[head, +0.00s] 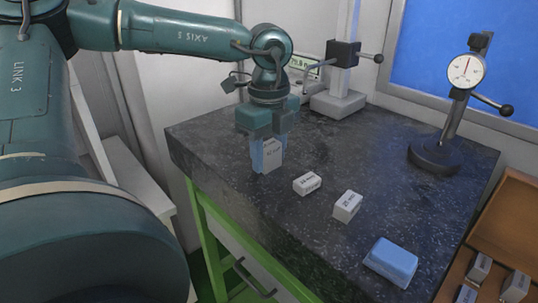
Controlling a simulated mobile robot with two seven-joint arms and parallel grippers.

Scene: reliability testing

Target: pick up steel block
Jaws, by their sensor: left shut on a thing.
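My left gripper (263,162) reaches down over the left part of the dark granite plate in the head view. Its blue fingers are shut on a pale grey steel block (272,153) with dark lettering, which stands upright between them. The fingers partly hide the block, and I cannot tell whether its lower end touches the plate. My right gripper is not in view.
The granite plate (215,140) sits on a green frame. A blue block-shaped thing (391,261) lies near its front. A dial gauge stand (436,155) and a grey stand (338,102) are at the back. An open wooden case (507,215) with several blocks is at the right.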

